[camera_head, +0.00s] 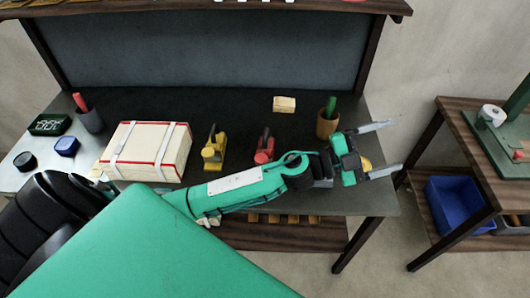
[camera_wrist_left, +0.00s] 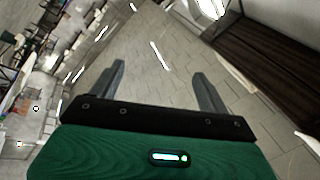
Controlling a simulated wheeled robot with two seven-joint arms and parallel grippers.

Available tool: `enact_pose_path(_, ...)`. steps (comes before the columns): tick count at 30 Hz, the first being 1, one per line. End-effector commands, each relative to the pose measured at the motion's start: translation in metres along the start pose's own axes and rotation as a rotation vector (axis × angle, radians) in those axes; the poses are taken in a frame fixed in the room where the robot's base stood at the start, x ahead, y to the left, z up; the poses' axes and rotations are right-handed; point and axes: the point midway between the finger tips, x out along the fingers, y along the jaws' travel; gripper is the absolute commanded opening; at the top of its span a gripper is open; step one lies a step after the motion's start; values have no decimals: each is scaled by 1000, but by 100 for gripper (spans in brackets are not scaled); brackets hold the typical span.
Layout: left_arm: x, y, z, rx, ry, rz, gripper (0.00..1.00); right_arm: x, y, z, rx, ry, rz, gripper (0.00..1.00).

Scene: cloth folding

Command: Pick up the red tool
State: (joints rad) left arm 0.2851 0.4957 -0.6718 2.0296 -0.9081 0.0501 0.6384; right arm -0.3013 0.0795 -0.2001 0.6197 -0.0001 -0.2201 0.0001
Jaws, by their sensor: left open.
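A red tool (camera_head: 264,147) stands on the dark workbench (camera_head: 240,105), right of a yellow tool (camera_head: 214,147). My left forearm passes just in front of the red tool and may hide its lower part. My left gripper (camera_head: 392,147) is open, with its fingers pointing right, past the bench's right edge. It is well to the right of the red tool and apart from it. The red tool is not in that view. My right gripper is not in view.
A cream box with red edges (camera_head: 146,150) stands left of the tools. A wooden block (camera_head: 284,104) lies behind them. A brown cup (camera_head: 327,124) with a green item is close to my left wrist. A side table (camera_head: 450,130) with a blue bin (camera_head: 460,203) stands right.

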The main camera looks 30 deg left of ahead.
Motion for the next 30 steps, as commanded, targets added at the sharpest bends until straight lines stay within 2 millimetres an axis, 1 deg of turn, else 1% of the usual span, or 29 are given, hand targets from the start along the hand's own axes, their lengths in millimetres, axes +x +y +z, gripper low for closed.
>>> enact_pose_path(1, 7, 6, -5, 59, 67, 86, 78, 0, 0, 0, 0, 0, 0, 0)
enact_pose_path(4, 10, 27, -9, 152, 178, 278, 78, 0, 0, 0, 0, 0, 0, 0)
enact_pose_path(7, 2, 47, 1, 242, 246, 494, 78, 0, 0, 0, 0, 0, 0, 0)
enact_pose_path(8, -3, 52, 6, 267, 259, 562, 78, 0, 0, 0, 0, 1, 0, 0)
enact_pose_path(11, -22, 62, 31, 348, 264, 796, 78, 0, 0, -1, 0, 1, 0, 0)
enact_pose_path(14, -50, 60, 67, 418, 217, 1037, 78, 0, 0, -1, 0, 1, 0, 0)
enact_pose_path(15, -62, 55, 82, 442, 184, 1132, 78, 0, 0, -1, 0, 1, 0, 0)
enact_pose_path(17, -83, 43, 107, 473, 116, 1275, 78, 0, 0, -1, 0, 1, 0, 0)
enact_pose_path(18, -98, 31, 123, 490, 60, 1366, 78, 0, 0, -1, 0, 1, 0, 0)
enact_pose_path(20, -121, 9, 146, 509, -39, 1498, 78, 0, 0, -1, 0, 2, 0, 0)
enact_pose_path(21, -137, -8, 160, 517, -113, 1579, 78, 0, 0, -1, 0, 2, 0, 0)
enact_pose_path(22, -148, -21, 170, 521, -168, 1634, 78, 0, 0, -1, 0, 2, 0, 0)
enact_pose_path(23, -160, -35, 178, 522, -226, 1685, 78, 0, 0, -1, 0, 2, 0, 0)
enact_pose_path(24, -174, -52, 187, 520, -301, 1745, 78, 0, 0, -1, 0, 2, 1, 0)
enact_pose_path(27, -202, -91, 201, 510, -466, 1856, 78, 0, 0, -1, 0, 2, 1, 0)
enact_pose_path(30, -220, -116, 207, 496, -576, 1918, 78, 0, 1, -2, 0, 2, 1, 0)
